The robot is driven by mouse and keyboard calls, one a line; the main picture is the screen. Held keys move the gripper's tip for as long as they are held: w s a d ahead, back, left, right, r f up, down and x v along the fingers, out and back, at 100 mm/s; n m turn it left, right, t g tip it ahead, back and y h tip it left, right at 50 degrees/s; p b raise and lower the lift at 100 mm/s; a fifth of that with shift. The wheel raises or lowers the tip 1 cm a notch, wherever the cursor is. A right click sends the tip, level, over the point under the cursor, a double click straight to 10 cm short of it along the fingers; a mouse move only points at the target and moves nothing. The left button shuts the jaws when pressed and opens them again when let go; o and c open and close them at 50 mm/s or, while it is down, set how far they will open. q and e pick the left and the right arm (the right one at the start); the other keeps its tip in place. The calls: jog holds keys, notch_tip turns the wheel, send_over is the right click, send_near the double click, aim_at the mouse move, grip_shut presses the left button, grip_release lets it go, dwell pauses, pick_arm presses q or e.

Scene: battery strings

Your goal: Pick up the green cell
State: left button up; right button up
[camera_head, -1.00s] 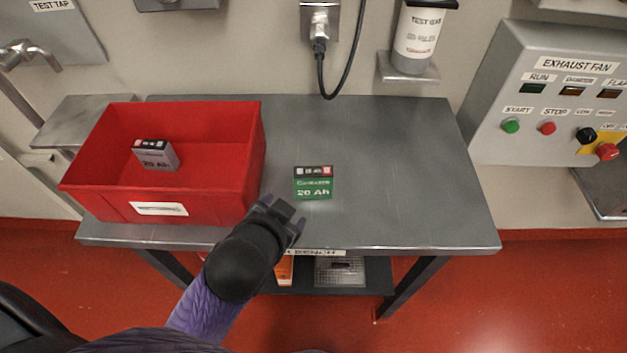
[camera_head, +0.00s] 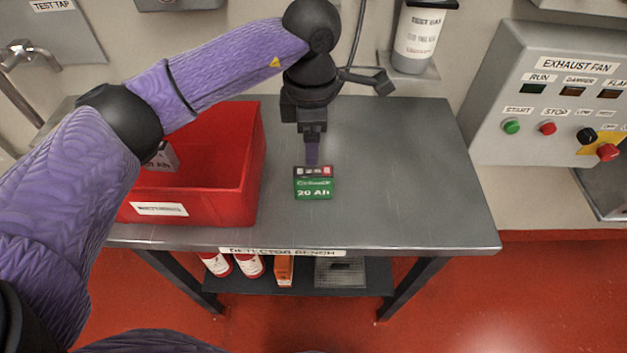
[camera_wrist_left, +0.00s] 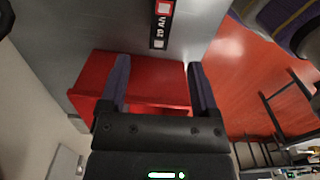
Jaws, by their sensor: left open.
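The green cell (camera_head: 313,189) stands on the grey bench right of the red bin. It has a green front marked 20 Ah and a dark top with red and white patches. My left gripper (camera_head: 312,158) points down just behind and above the cell, its fingers ending near the cell's back edge in the head view. In the left wrist view the fingers (camera_wrist_left: 158,68) are spread with nothing held between them. A cell marked 20 Ah (camera_wrist_left: 160,25) shows there beyond the fingertips, near the top edge. My right gripper is not in view.
The red bin (camera_head: 215,208) stands on the bench's left, with a grey cell (camera_head: 163,158) inside, partly hidden by my left arm. The bench (camera_head: 410,190) is clear to the right. A cable hangs on the wall behind. An exhaust fan box (camera_head: 550,100) is at right.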

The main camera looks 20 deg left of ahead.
aim_at(313, 171)
pick_arm(q)
notch_tip(313, 171, down, 9)
jog(key=shift+d+r+b, duration=0.1)
jog(key=shift+d+b, duration=0.05)
jog(key=shift+b, duration=0.65)
jog(key=shift+r, duration=0.1)
jog(key=shift+c, duration=0.3)
grip_shut()
